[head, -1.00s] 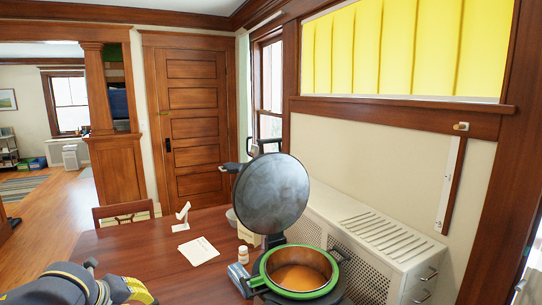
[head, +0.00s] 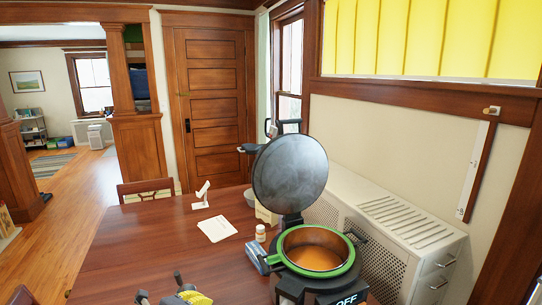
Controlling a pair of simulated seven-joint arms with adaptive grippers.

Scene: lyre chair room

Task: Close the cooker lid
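The cooker (head: 354,278) stands on the table with its round grey lid (head: 290,180) raised nearly upright on the hinge at its back. Its green-rimmed pot (head: 348,262) is open and shows orange-brown contents. An "OFF" label is on its front. My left gripper (head: 165,290) is only partly in view at the bottom edge, in front and left of the cooker and apart from it. Dark finger parts and a yellow part show, but their opening is unclear. My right gripper is not in view.
Left of the cooker on the wooden table (head: 130,250) are a blue-and-white box (head: 256,258), a small bottle (head: 260,233), papers (head: 217,229) and a white stand (head: 202,195). A bowl (head: 250,197) sits behind. A radiator cover (head: 400,225) is at right.

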